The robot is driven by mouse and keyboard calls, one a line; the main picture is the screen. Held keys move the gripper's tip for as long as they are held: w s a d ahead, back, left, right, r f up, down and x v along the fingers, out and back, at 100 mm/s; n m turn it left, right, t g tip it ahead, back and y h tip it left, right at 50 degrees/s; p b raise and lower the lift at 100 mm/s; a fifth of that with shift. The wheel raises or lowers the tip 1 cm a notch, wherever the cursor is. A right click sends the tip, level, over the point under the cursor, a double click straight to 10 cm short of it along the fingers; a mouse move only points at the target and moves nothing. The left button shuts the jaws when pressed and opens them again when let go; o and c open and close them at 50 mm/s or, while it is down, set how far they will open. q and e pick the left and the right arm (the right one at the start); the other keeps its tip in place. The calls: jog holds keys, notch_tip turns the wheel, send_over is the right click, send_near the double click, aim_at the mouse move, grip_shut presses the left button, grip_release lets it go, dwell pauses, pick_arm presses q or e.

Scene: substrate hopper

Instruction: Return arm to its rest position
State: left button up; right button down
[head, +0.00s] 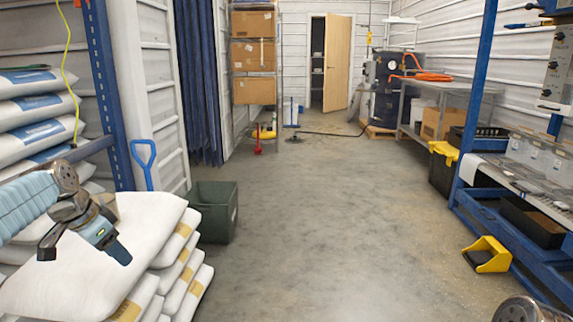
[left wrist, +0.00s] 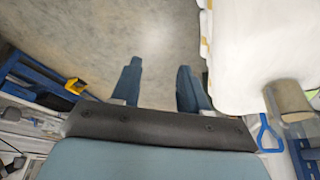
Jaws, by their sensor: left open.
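My left gripper (head: 84,249) is at the lower left of the head view, over the top of a stack of white sacks (head: 150,215). Its two dark blue fingers stand apart in the left wrist view (left wrist: 158,82), with only bare floor showing between them. It holds nothing. My left arm comes in from the left edge. A round metal part of my right arm shows at the bottom right corner of the head view, but the right gripper is out of sight.
A tan cup-like container (left wrist: 288,100) stands on the sacks, partly hidden behind the gripper in the head view. A green bin (head: 214,212) is beyond the stack. A blue rack post (head: 108,95) rises behind. The middle floor is clear.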

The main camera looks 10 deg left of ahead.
pick_arm(q)
jog(key=w+d+f+n+g+h, duration=0.1)
jog(key=d+f, duration=0.5)
jog(key=f, duration=0.4)
jog(key=w+d+f+n, duration=0.1)
jog(key=d+f, duration=0.5)
jog(key=f, duration=0.5)
jog(key=w+d+f+n+g+h, duration=0.1)
jog(key=d+f, duration=0.5)
jog(key=f, duration=0.4)
jog(key=s+d+f+n, duration=0.1)
jog(key=s+d+f, duration=0.6)
jog(key=s, duration=0.2)
jog(key=s+d+f+n+g+p, duration=0.1)
jog(key=s+d+f+n, duration=0.1)
jog(key=s+d+f, duration=0.4)
jog(key=s+d, duration=0.1)
jog(key=s, duration=0.2)
jog(key=shift+d+f, duration=0.35)
jog(key=shift+f, duration=0.05)
